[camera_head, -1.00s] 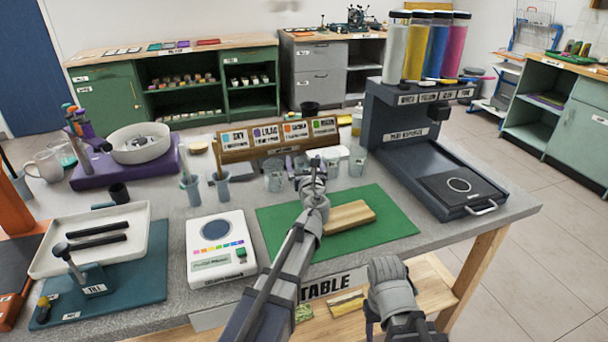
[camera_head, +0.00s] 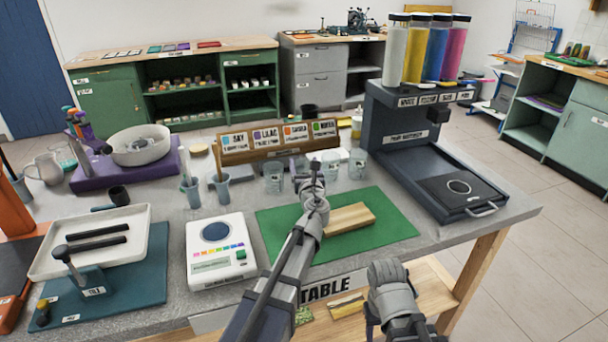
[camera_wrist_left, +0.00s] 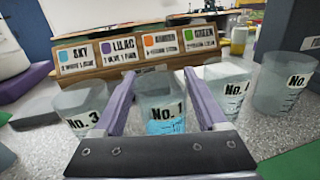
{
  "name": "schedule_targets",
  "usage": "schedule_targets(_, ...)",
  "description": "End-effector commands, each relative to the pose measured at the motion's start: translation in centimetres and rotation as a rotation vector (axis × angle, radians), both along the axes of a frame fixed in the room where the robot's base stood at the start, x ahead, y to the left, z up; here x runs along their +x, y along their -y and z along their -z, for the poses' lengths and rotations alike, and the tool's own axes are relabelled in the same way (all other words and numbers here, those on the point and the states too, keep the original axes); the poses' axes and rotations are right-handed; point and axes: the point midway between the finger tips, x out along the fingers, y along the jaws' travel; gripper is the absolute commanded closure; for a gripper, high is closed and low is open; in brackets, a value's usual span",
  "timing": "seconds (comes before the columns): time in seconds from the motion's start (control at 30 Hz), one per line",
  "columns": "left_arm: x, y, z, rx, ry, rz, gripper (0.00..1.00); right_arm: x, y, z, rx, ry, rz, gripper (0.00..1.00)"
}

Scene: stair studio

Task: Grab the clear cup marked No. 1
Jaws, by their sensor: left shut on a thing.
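The clear cup marked No. 1 (camera_wrist_left: 160,98) stands between the two fingers of my left gripper (camera_wrist_left: 165,92) in the left wrist view, its label facing the camera and a bluish tint low inside. The left gripper is shut on it. In the head view my left gripper (camera_head: 307,168) is at the row of cups behind the green mat, and it mostly hides the held cup. The cup marked No. 3 (camera_wrist_left: 83,105) is on its left and another clear cup (camera_wrist_left: 228,85) on its right. My right arm shows at the bottom; its fingers cannot be made out.
A wooden rack with color cards (camera_head: 278,140) stands close behind the cups. A green mat (camera_head: 385,228) with a wooden block (camera_head: 350,218) lies in front. A white scale (camera_head: 218,262) is left of the mat, and a dark powder dispenser (camera_head: 400,120) is right of the cups.

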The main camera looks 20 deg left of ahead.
Motion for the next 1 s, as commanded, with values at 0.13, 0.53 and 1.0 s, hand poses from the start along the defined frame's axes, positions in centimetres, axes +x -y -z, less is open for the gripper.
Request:
schedule_targets(0.13,0.0,0.0,-0.1,0.0,0.0,0.0,0.81,0.0,0.0,-0.2,0.0,0.0,0.0,0.5)
schedule_targets(0.53,0.0,0.0,-3.9,0.0,0.0,0.0,0.81,0.0,0.0,-3.9,0.0,0.0,0.0,0.5)
schedule_targets(1.0,0.0,0.0,-10.0,0.0,0.0,0.0,0.81,0.0,0.0,-10.0,0.0,0.0,0.0,0.5)
